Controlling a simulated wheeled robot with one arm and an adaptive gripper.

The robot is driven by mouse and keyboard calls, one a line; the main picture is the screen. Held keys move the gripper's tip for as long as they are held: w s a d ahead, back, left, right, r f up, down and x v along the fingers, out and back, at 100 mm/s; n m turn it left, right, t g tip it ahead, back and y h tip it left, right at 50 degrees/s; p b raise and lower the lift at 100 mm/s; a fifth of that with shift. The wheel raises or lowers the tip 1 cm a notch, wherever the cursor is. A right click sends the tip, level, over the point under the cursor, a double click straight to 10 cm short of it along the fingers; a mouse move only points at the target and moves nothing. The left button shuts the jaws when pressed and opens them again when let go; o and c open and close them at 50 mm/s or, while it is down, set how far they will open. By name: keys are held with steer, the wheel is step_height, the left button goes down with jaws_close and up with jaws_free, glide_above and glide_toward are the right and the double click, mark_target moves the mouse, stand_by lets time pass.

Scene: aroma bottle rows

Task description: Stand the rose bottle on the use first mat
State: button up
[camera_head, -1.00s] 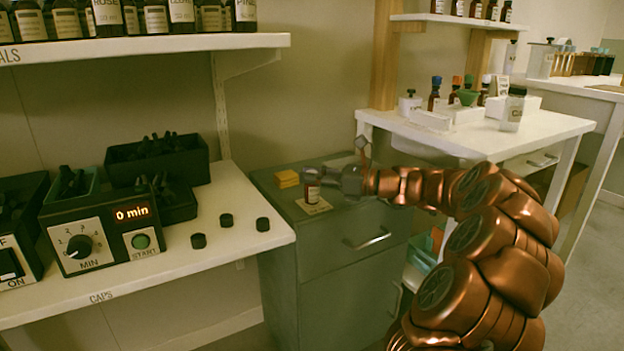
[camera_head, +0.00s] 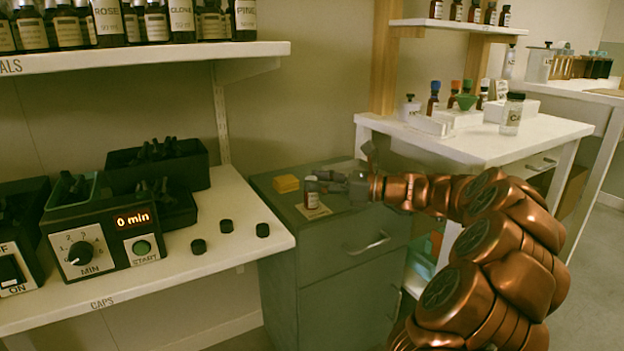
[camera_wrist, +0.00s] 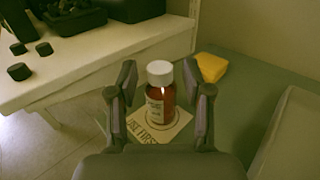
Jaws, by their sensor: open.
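A small amber bottle (camera_wrist: 160,94) with a white cap and a pale label stands upright on the use first mat (camera_wrist: 176,127), a cream card with printed words and a ring. Its label is too small to read, so I cannot tell if it is the rose one. In the head view the bottle (camera_head: 311,192) stands on the mat (camera_head: 315,211) on top of the grey-green cabinet. My gripper (camera_wrist: 158,100) is open, with one finger on each side of the bottle and gaps between. In the head view my gripper (camera_head: 325,183) is just right of the bottle.
The white shelf (camera_head: 225,262) at left carries a timer box (camera_head: 102,240) and loose black caps (camera_head: 227,226). A white table (camera_head: 450,140) with bottles stands at right.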

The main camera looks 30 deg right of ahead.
steer(key=p+v, duration=0.4)
steer(key=v, duration=0.6)
steer(key=shift+s, duration=0.15)
steer(key=shift+d, duration=0.15)
